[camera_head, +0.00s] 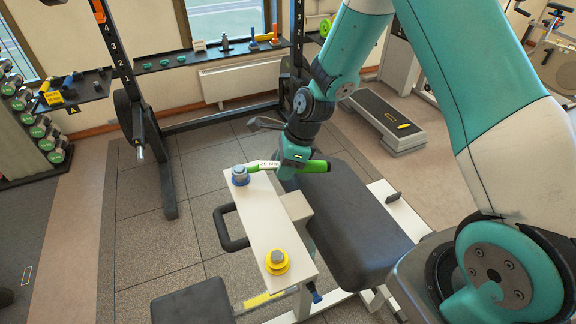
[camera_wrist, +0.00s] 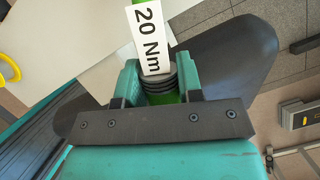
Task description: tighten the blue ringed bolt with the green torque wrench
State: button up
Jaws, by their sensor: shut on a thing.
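The blue ringed bolt (camera_head: 239,176) stands upright at the far left end of a pale beam (camera_head: 262,222) in the head view. My gripper (camera_head: 291,167) is shut on the green torque wrench (camera_head: 314,166), just right of that bolt. The wrench lies roughly level, with its head end at the bolt's top; I cannot tell whether it is seated on it. In the wrist view the white "20 Nm" tag (camera_wrist: 150,36) shows on the wrench between my fingers (camera_wrist: 158,88). The wrench head and the blue bolt are out of that view.
A yellow ringed bolt (camera_head: 277,261) stands at the beam's near end. A black padded bench (camera_head: 350,225) lies close under my arm on the right. A dark upright post (camera_head: 130,80) and shelves with small items stand behind.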

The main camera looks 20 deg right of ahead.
jog(key=shift+a+r+h+p, duration=0.1)
jog(key=shift+r+h+p, duration=0.65)
jog(key=shift+p, duration=0.2)
jog(key=shift+y, duration=0.25)
jog(key=shift+r+p, duration=0.8)
jog(key=shift+p, duration=0.35)
dwell(2.0)
jog(key=shift+r, duration=0.1)
jog(key=shift+r+p, duration=1.7)
jog(key=shift+r, duration=0.2)
